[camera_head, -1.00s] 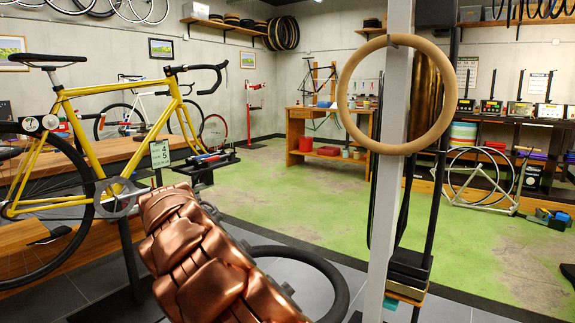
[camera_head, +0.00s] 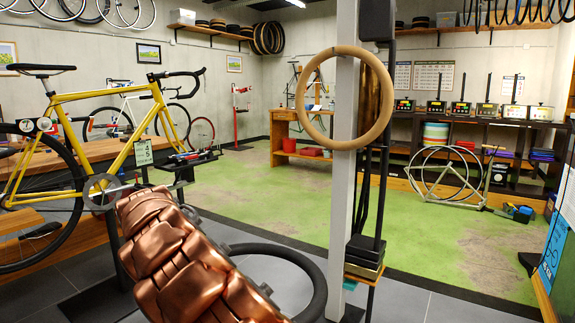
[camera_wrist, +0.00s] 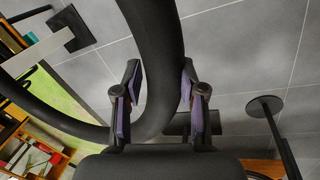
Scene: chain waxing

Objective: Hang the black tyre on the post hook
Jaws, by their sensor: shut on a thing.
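The black tyre (camera_head: 319,284) shows at the bottom of the head view, partly hidden behind my copper-coloured arm. In the wrist view the tyre (camera_wrist: 160,40) runs between the two purple-padded fingers of my gripper (camera_wrist: 160,78), which is shut on it. The tyre is held off the grey floor. The gripper is hidden in the head view. The grey post (camera_head: 343,210) stands upright just beyond the tyre. A tan tyre (camera_head: 309,115) hangs high on the post, clearly above the black tyre. The hook itself is not clear.
A black stand (camera_head: 366,245) with a small shelf is beside the post on the right. A yellow bike (camera_head: 120,160) and wooden bench (camera_head: 95,150) are at left. Green floor (camera_head: 240,185) lies open behind. A blue-sided panel (camera_head: 560,250) is at the right edge.

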